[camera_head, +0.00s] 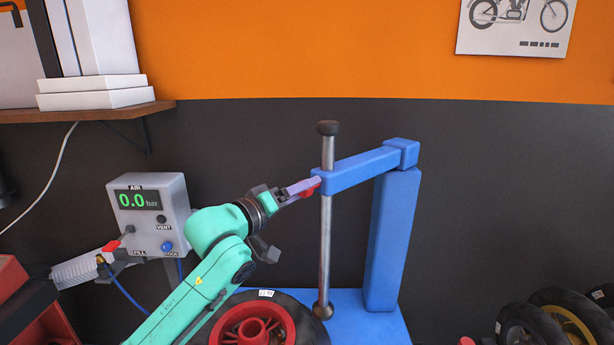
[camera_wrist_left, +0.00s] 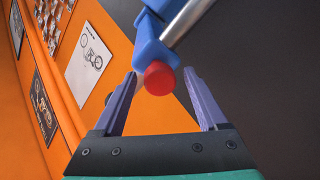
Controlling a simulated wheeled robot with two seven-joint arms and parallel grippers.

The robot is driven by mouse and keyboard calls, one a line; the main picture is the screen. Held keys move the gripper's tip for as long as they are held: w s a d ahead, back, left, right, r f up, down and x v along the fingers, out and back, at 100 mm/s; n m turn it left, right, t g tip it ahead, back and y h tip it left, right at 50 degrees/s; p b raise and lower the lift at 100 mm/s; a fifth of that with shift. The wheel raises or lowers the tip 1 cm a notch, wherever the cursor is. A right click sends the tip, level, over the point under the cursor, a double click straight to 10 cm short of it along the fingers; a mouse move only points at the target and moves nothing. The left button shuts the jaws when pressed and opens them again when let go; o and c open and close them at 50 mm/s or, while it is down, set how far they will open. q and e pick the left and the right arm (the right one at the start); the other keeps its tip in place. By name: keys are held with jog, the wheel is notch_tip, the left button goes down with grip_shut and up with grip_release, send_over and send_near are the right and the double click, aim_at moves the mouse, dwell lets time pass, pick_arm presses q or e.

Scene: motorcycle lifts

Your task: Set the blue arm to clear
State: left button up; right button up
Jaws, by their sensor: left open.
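The blue arm (camera_head: 360,169) reaches left from a blue upright post (camera_head: 388,240) and carries a vertical steel rod (camera_head: 326,245) near its free end. In the left wrist view the blue arm (camera_wrist_left: 148,35) ends in a round red knob (camera_wrist_left: 159,78). My left gripper (camera_head: 303,187) is at the arm's free end, with its purple fingers pointing at it. In the left wrist view the fingers are apart, with the red knob between or just beyond their tips; I cannot tell if they touch it. My right gripper is not in view.
A grey gauge box (camera_head: 152,215) reads 0.0 bar at left, under a wooden shelf (camera_head: 85,111). Several tyres (camera_head: 560,318) stand at lower right. The space right of the post is clear.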

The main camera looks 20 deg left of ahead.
pick_arm(q)
jog(key=shift+w+d+r, duration=0.15)
jog(key=shift+w+r, duration=0.05)
jog(key=shift+w, duration=0.3)
jog(key=shift+f, duration=0.1)
jog(key=shift+c, duration=0.6)
jog(key=shift+w+d, duration=0.1)
jog(key=c, duration=1)
grip_shut()
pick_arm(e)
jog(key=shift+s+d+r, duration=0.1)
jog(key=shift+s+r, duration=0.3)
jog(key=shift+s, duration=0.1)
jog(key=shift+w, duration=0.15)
